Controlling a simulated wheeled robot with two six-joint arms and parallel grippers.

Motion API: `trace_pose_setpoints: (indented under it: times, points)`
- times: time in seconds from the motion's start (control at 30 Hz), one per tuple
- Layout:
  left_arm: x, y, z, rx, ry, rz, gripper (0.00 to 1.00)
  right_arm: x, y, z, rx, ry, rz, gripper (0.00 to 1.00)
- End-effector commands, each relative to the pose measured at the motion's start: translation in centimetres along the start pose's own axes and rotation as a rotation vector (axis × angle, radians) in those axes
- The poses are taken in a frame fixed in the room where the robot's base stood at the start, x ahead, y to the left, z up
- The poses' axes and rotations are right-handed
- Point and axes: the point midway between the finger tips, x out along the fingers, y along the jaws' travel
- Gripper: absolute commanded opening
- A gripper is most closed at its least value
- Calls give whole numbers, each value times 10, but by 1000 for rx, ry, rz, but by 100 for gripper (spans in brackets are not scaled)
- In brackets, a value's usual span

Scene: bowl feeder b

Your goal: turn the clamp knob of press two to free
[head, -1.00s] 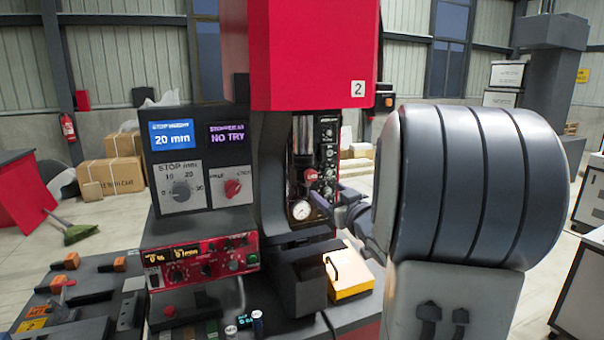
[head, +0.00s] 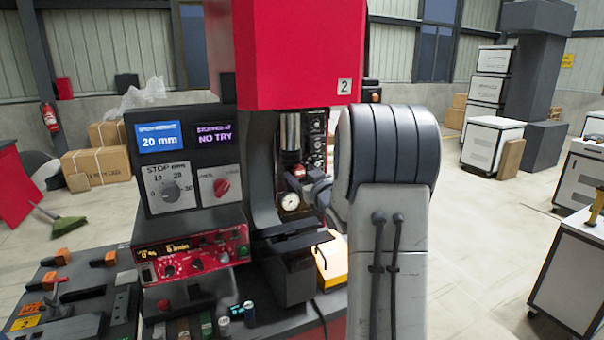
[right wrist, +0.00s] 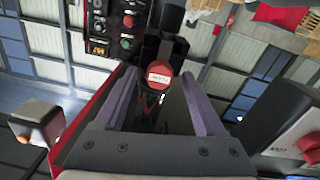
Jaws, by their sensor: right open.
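Press two (head: 300,55) has a red head with a "2" plate. In its throat, a red round knob (head: 299,171) sits on the dark ram above a dial gauge (head: 290,202). In the right wrist view a red knob with a pale label (right wrist: 158,72) shows between the fingers; the label is not readable. My right gripper (right wrist: 159,88) is open, one finger on each side of this knob, with gaps visible. In the head view my right gripper (head: 318,188) is beside the throat, mostly hidden by my arm. My left gripper is not in view.
The control box left of the throat has a grey stop dial (head: 171,191), a red pointer knob (head: 221,187) and two screens, reading 20 mm and NO TRY. A red panel (head: 190,256) is below. Open floor lies to the right.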

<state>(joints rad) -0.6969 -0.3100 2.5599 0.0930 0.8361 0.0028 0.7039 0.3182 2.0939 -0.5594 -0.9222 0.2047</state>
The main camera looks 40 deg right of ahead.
Motion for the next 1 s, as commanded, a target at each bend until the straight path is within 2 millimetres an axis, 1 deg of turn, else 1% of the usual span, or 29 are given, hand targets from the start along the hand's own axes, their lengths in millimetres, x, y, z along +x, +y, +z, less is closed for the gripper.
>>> trace_pose_setpoints:
  times: [0.07, 0.1, 0.17, 0.2, 0.23, 0.27, 0.47, 0.63, 0.77, 1.0]
  points:
    - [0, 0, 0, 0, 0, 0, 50, 0, 0, 0, 0, 0, 0, 72]
    - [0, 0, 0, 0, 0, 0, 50, 0, 0, 0, 0, 0, 0, 56]
    - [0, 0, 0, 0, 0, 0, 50, 0, 0, 0, 0, 0, 0, 33]
    - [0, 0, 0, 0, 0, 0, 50, 0, 0, 0, 0, 0, 0, 18]
    - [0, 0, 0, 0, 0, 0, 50, 0, 0, 0, 0, 0, 0, 7]
    - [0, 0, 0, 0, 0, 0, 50, 0, 0, 0, 0, 0, 0, 0]
    - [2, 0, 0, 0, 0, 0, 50, 0, 0, 1, -7, 1, -1, 0]
    - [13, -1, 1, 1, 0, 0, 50, 0, -1, 2, -52, 3, 0, 0]
    - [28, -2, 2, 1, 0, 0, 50, 0, -1, 4, -120, 7, 1, 0]
    - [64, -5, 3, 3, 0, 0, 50, -1, -2, 7, -321, 15, 2, 0]
